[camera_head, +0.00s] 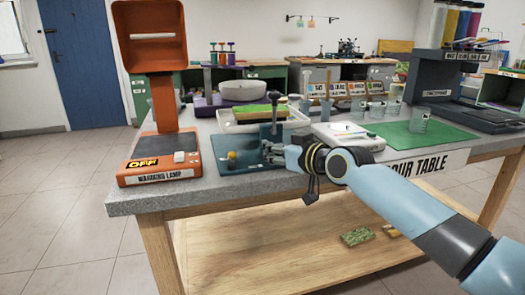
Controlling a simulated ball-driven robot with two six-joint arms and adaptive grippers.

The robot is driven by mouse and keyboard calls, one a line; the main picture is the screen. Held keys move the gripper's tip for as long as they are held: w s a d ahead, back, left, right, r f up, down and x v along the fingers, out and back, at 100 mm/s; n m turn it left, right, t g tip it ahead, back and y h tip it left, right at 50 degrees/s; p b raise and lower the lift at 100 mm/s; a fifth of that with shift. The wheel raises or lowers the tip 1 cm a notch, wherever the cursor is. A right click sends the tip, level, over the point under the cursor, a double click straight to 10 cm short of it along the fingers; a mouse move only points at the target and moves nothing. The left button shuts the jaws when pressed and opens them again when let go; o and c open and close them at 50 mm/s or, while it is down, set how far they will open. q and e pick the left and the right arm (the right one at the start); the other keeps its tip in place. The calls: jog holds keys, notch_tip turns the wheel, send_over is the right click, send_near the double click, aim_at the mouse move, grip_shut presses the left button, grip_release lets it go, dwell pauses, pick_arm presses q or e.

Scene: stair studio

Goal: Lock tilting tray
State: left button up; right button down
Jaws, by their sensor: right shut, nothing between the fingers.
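A shallow tray (228,127) with a pale rim stands on the grey table and holds a green-topped brown slab (262,112). My right gripper (268,150) is shut and empty over the plate's right part, just below the lever. I cannot tell whether it touches the lever or plate. The tray's lock is not clearly visible. My left gripper is out of view.
An orange warming lamp (160,155) marked OFF stands at the table's left end. A grey round bowl (243,90) stands behind the tray.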

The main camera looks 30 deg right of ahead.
jog(key=shift+s+d+r, duration=0.2)
jog(key=shift+s+d, duration=0.1)
jog(key=shift+d, duration=0.15)
jog(key=s+d, duration=0.1)
jog(key=d, duration=0.1)
jog(key=s+d+r, duration=0.1)
jog(key=shift+s+d, duration=0.35)
jog(key=shift+s, duration=0.05)
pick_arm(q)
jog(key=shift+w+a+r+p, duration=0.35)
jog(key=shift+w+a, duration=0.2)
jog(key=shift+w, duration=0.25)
pick_arm(e)
jog(key=shift+s+d+r, duration=0.15)
jog(key=shift+s+d, duration=0.25)
jog(key=shift+d, duration=0.25)
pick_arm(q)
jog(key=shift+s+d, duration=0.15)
